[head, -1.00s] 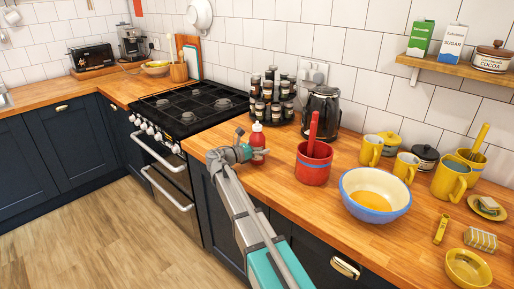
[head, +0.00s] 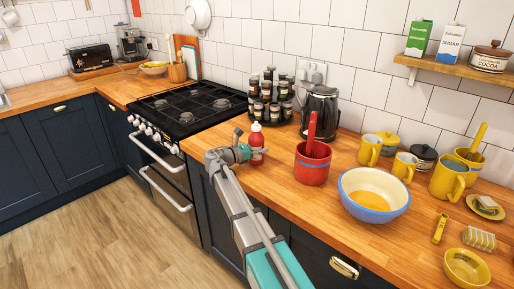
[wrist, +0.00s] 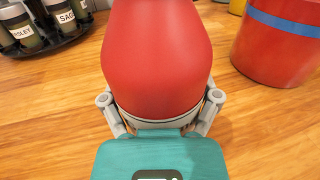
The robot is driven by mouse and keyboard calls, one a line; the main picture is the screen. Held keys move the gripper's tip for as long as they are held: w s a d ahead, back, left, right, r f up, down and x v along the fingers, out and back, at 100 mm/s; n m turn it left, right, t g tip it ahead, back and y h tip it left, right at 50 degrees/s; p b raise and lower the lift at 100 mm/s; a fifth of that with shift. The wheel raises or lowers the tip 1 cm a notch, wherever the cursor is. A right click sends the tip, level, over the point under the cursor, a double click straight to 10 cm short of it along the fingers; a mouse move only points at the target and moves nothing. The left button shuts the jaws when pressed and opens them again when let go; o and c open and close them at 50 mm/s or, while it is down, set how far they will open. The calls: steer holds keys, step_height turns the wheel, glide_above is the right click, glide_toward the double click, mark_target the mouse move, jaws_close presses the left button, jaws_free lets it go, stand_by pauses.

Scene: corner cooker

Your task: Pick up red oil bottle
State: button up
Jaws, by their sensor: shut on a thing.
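The red oil bottle (head: 257,141) with a white cap stands upright on the wooden counter, between the cooker and the red pot. In the wrist view the red bottle (wrist: 158,55) fills the middle, between the gripper's fingers. My gripper (head: 249,153) reaches the bottle from the front left, low over the counter, and is shut on it. In the wrist view my gripper (wrist: 160,115) has a finger on each side of the bottle; the fingertips are partly hidden behind it. I cannot tell whether the base touches the counter.
A red pot with a blue band (head: 312,164) stands right of the bottle. A spice rack (head: 271,97) and black kettle (head: 321,108) stand behind. The black cooker (head: 190,106) is to the left. A mixing bowl (head: 374,194) and yellow mugs (head: 370,150) are further right.

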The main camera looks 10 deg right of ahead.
mark_target(260, 139)
steer(key=shift+r, duration=0.15)
step_height(260, 139, up, 3)
steer(key=p, duration=0.3)
steer(key=s+a+r+p, duration=0.3)
steer(key=s+r+p, duration=0.6)
steer(key=s, duration=0.4)
steer(key=shift+s+a+r+p, duration=0.25)
steer(key=shift+a+r+p, duration=0.15)
steer(key=shift+p, duration=0.1)
steer(key=o, duration=0.7)
steer(key=shift+c, duration=0.2)
steer(key=c, duration=0.7)
steer(key=shift+f, duration=0.1)
